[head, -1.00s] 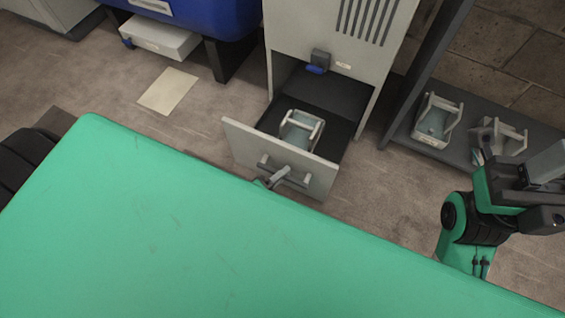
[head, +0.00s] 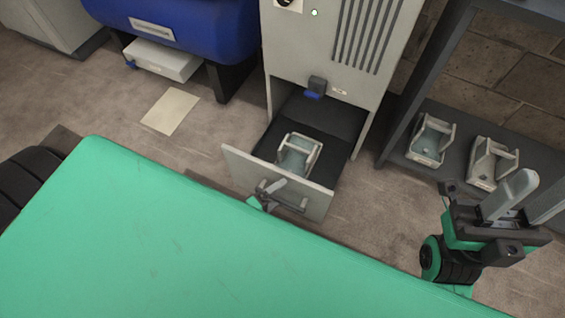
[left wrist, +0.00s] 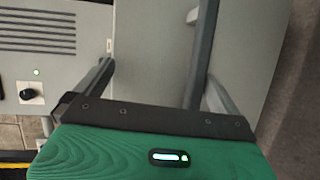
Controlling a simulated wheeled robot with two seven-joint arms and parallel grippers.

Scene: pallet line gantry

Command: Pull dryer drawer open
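The dryer drawer (head: 240,167) stands pulled out from the pale dryer cabinet (head: 330,40). A grey bar handle (head: 290,202) crosses its front; the bar also shows in the left wrist view (left wrist: 203,50). My left gripper (head: 268,190) is at the left part of the handle, mostly hidden behind the green surface. In the left wrist view its fingers (left wrist: 150,88) stand wide apart, with the bar between them, nearer the right finger. My right gripper (head: 510,200) is off to the right, away from the drawer; its finger gap is unclear.
A grey caddy (head: 298,155) sits inside the drawer. Two similar caddies (head: 431,139) (head: 492,163) stand on the dark shelf at right. A green surface (head: 190,250) fills the foreground. A blue machine (head: 185,30) stands at left, with a paper sheet (head: 170,111) on the floor.

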